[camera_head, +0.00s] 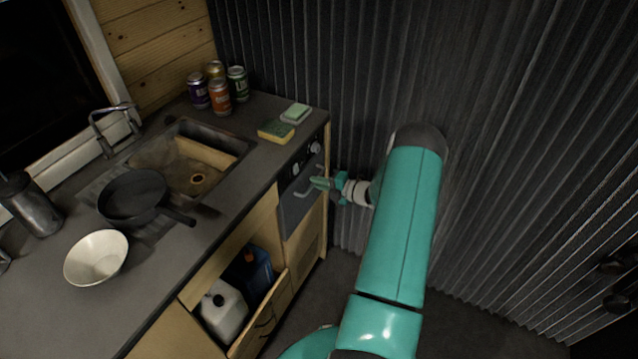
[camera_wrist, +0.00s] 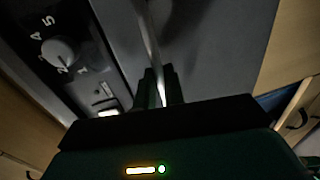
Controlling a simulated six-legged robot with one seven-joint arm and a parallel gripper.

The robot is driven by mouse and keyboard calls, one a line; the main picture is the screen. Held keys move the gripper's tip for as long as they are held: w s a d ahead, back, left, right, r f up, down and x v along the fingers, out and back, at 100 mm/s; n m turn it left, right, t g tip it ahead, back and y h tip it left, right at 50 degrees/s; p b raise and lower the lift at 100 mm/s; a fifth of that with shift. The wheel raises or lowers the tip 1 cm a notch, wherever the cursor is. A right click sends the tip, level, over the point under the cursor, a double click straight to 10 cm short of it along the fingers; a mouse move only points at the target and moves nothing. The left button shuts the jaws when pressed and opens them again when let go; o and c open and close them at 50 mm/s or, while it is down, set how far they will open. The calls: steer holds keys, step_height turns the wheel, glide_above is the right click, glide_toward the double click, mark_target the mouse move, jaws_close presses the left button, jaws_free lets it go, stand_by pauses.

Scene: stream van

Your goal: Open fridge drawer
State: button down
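The fridge drawer (camera_head: 294,215) has a grey front below a dark panel with round knobs, at the right end of the counter. It looks closed in the head view. Its light metal handle (camera_head: 302,194) shows as a thin bar (camera_wrist: 152,45) in the wrist view. My gripper (camera_head: 320,183) is at the handle, reaching in from the right. In the wrist view its dark fingers (camera_wrist: 160,88) stand close together on both sides of the bar and appear shut on it. Part of the handle is hidden behind the fingers.
A wooden drawer (camera_head: 266,318) with a white jug (camera_head: 222,312) and a blue container (camera_head: 250,275) stands open left of the fridge. A corrugated wall (camera_head: 490,150) is close behind my arm. Cans (camera_head: 219,98) and sponges (camera_head: 276,132) are on the counter.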

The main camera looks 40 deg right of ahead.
steer(key=shift+s, duration=0.2)
steer(key=f+v, duration=0.2)
steer(key=v, duration=1.2)
steer(key=s+f+v, duration=0.1)
steer(key=f+v, duration=0.2)
steer(key=v, duration=1)
steer(key=shift+s+d, duration=0.2)
steer(key=shift+s, duration=0.15)
steer(key=shift+f, duration=0.15)
steer(key=c, duration=1.5)
jaws_free()
steer(key=v, duration=1.4)
steer(key=shift+w, duration=0.1)
